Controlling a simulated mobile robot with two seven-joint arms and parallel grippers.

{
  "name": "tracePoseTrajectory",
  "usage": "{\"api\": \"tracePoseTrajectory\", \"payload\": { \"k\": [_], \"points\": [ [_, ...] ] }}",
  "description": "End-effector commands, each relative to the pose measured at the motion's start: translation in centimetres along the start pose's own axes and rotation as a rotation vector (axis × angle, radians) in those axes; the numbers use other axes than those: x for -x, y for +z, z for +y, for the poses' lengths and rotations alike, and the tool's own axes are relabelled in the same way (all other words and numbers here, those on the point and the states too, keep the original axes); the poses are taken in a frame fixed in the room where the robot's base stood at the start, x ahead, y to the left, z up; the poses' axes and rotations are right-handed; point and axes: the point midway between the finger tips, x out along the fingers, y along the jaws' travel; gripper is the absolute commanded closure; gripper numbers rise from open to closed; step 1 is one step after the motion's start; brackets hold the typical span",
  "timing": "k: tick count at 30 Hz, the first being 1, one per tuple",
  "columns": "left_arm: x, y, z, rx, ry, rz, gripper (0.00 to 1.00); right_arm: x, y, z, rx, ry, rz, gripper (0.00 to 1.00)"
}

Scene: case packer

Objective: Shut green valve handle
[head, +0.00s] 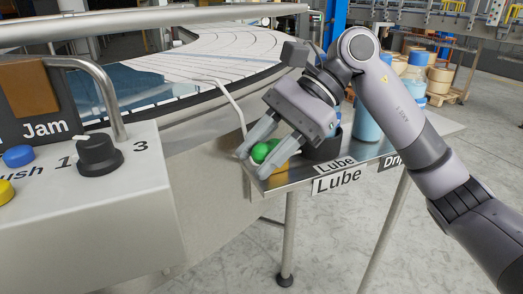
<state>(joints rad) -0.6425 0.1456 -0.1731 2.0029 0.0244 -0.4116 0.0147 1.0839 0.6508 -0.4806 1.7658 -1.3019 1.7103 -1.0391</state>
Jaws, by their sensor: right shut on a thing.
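A green valve handle (265,150) sits at the near left corner of a small metal shelf (283,180), above the "Lube" label. My right gripper (263,162) comes down over it from the upper right. Its two fingers lie on either side of the green handle and are shut on it. The fingers and palm hide part of the handle, and I cannot tell its exact angle. My left gripper is not in view.
A dark cup (325,146) and a blue bottle (367,125) stand on the shelf beside my right gripper. A control box (100,210) with a black knob (98,155) and buttons fills the left. A curved conveyor (225,50) lies behind. Grey floor is open at lower right.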

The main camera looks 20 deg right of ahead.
Motion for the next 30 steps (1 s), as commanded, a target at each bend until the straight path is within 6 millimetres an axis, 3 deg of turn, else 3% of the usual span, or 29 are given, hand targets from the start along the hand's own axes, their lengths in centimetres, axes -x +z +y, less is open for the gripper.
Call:
{"api": "tracePoseTrajectory", "payload": {
  "k": [3,4,5,6,16,30],
  "points": [
    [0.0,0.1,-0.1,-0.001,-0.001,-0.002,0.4,0.1,0.0,0.0,0.0,-0.002,0.001,1.0],
    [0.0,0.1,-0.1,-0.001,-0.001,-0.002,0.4,0.1,0.0,0.0,0.0,-0.002,0.001,0.56],
    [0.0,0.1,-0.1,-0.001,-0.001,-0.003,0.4,0.1,0.0,0.0,0.0,-0.002,0.001,0.46],
    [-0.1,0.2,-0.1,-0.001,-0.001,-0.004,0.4,0.1,0.0,0.0,0.0,-0.002,0.001,0.44],
    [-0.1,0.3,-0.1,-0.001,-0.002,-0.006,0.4,0.5,0.0,-0.1,-0.001,-0.003,0.002,0.44],
    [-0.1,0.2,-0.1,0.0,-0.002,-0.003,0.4,6.9,0.0,-0.1,-0.001,-0.005,0.002,0.44]
  ]
}}
